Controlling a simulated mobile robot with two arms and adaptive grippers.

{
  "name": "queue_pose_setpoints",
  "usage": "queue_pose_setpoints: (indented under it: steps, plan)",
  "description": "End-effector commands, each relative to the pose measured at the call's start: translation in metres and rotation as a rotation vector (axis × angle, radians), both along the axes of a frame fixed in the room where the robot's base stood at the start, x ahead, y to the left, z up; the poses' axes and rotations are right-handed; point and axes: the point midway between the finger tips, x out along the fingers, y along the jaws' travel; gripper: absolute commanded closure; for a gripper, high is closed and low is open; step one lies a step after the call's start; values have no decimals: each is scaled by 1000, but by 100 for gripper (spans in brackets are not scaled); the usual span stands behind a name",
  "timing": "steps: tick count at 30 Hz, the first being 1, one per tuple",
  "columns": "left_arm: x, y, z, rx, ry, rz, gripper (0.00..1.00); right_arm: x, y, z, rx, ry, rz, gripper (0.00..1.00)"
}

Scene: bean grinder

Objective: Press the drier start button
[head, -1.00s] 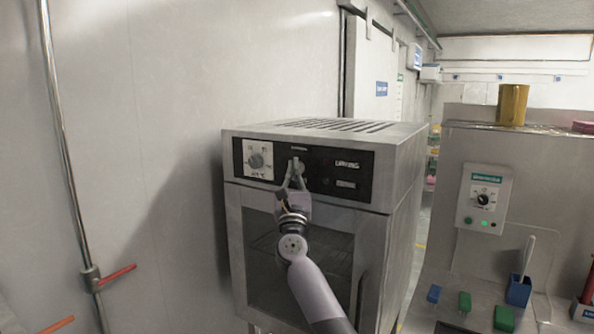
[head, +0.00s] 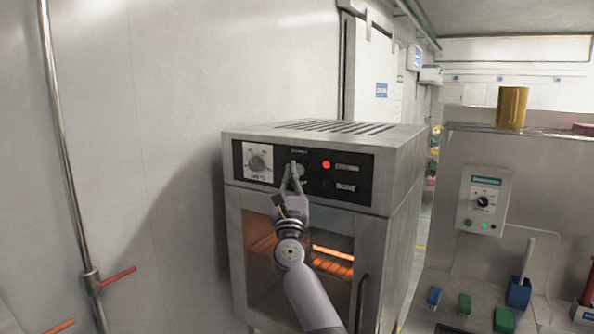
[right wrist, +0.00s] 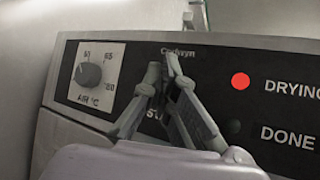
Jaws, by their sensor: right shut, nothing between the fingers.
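The drier (head: 408,165) is a steel cabinet with a glass door and a black control panel (head: 352,190). Its start button (head: 301,170) is mostly hidden behind my right gripper (head: 293,165). That gripper is shut and empty, with its fingertips at the button; I cannot tell whether they touch it. In the right wrist view, the fingertips (right wrist: 165,62) cover the button area, and part of its label shows below. The red DRYING light (right wrist: 240,81) is lit, and the DONE light (right wrist: 233,127) is dark. The chamber (head: 332,260) glows orange. My left gripper is out of view.
A temperature dial (head: 257,162) is left of the button. The drier's door handle (head: 362,300) stands out at the lower right. A pipe with red-handled valves (head: 118,273) runs along the left wall. A bench (head: 455,262) stands to the right.

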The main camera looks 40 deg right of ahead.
Motion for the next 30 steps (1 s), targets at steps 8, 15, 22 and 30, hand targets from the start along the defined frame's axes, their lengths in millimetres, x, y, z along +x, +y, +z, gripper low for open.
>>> queue_pose_setpoints:
  steps: [8, 15, 22, 30]
  plan:
    - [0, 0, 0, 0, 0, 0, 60, -1, 1, 0, -1, 0, -1, 100]
    - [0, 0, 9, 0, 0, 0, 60, -6, 16, 1, 1, 0, 2, 100]
    - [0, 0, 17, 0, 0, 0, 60, -15, 37, 0, 1, 1, 1, 100]
    - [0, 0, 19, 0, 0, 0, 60, -20, 47, 0, -1, 0, -1, 100]
